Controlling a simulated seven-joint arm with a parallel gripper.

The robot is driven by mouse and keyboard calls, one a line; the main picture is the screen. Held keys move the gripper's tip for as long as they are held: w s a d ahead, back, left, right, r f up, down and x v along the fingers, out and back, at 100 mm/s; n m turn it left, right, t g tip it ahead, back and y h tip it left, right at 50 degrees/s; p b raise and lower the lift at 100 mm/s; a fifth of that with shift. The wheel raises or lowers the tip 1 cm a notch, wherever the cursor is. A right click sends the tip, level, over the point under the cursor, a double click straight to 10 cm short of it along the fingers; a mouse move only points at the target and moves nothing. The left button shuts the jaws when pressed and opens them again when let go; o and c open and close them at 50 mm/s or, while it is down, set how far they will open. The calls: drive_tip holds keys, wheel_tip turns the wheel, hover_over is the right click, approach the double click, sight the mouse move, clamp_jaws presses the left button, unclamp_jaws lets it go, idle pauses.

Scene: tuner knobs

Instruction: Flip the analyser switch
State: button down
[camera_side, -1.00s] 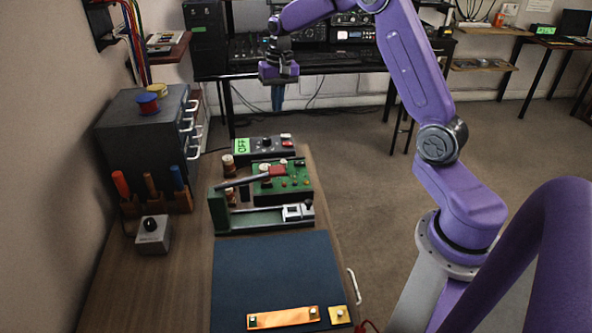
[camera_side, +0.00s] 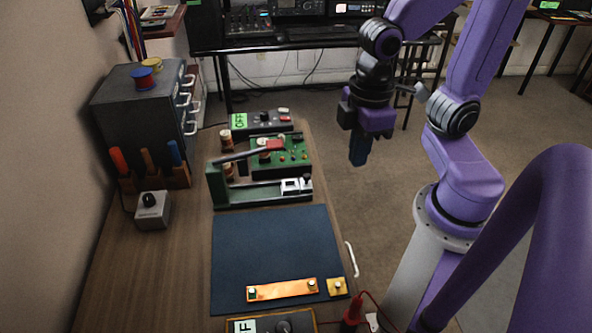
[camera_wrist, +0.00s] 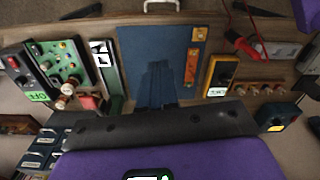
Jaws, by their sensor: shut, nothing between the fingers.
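No label names the analyser, so I cannot tell which device it is. A black box (camera_side: 262,122) with a knob, small buttons and a green OFF display stands at the back of the bench, and shows at left in the wrist view (camera_wrist: 22,72). A yellow-edged black device (camera_wrist: 222,73) with a knob and lit display lies beyond the mat; its edge shows at the bottom of the side view (camera_side: 272,325). My gripper (camera_side: 358,160) is shut and empty, in the air right of the bench in the side view. Its fingers (camera_wrist: 156,72) point toward the blue mat in the wrist view.
The blue mat (camera_side: 275,245) bears an orange strip (camera_side: 283,290). A green lever press (camera_side: 262,193) and green circuit board (camera_side: 287,157) stand behind it. A grey knob box (camera_side: 152,210), tool rack (camera_side: 165,180) and drawer cabinet (camera_side: 140,105) stand at left. A red clip (camera_side: 352,315) is at front right.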

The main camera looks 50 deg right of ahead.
drive_tip(key=c, duration=1.7)
unclamp_jaws()
drive_tip(key=s, duration=0.1)
drive_tip(key=n, duration=0.1)
drive_tip(key=s+d, duration=0.1)
drive_tip(key=shift+s+f, duration=0.25)
drive_tip(key=shift+s, duration=0.05)
drive_tip(key=o, duration=0.6)
drive_tip(key=shift+c, duration=0.2)
drive_tip(key=shift+o, duration=0.7)
drive_tip(key=shift+w, duration=0.3)
drive_tip(key=w+m, duration=1.1)
drive_tip(key=m+t+y, duration=0.3)
drive_tip(key=m, duration=2.5)
hover_over(288, 118)
drive_tip(key=s+d, duration=0.5)
wheel_tip(288, 118, down, 3)
drive_tip(key=x, duration=1.6)
drive_tip(key=shift+d+f, duration=0.2)
drive_tip(key=shift+f, duration=0.3)
drive_tip(key=shift+c, duration=0.3)
